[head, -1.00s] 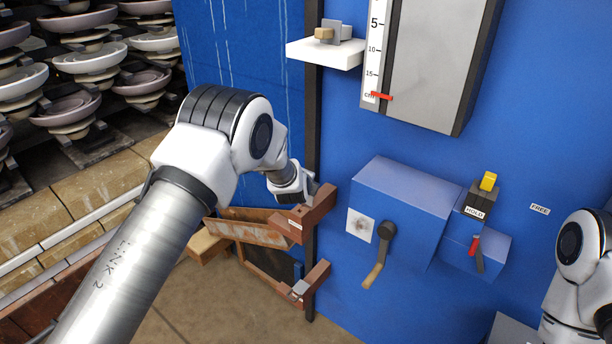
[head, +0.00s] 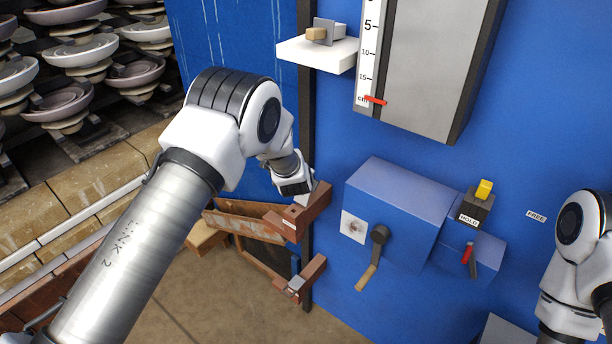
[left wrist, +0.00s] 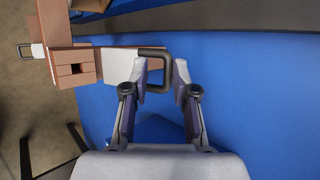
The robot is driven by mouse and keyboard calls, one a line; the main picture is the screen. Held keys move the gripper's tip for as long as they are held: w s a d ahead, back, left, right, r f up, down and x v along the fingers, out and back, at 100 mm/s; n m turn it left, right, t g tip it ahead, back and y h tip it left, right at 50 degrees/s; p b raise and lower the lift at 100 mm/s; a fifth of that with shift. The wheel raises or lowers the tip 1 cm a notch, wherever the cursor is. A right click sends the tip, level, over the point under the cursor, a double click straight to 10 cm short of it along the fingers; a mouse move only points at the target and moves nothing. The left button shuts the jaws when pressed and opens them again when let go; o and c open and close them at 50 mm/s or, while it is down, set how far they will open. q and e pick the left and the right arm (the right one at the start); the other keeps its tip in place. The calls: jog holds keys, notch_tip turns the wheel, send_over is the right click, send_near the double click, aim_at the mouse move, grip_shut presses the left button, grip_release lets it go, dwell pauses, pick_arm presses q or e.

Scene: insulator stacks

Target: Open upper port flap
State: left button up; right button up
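The upper port is a reddish-brown box (head: 300,213) on the dark post, with a rusty flap-like panel (head: 243,224) reaching left. In the left wrist view, a brown block with a white plate (left wrist: 83,64) carries a dark loop handle (left wrist: 153,52). My left gripper (left wrist: 160,66) is open there, with its fingertips on either side of the loop's outer bar. I cannot tell whether they touch it. In the head view my left wrist is just above the upper port, and its fingertips are hidden. My right arm is at the right edge; its gripper is out of frame.
A lower brown port (head: 302,280) sits below. To the right are a blue housing (head: 405,205) with a crank (head: 372,258), and a HOLD box (head: 476,207) with a yellow knob. A white shelf (head: 318,54) is above. Insulator stacks (head: 85,70) stand at the left.

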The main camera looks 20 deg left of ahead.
pick_arm(q)
jog(key=shift+o, duration=0.4)
jog(key=shift+a+f, duration=0.25)
jog(key=shift+f, duration=0.25)
jog(key=shift+r, duration=0.2)
jog(key=shift+s+d+r, duration=0.15)
jog(key=shift+s+r, duration=0.1)
jog(key=shift+r, duration=0.15)
jog(key=v, duration=1.1)
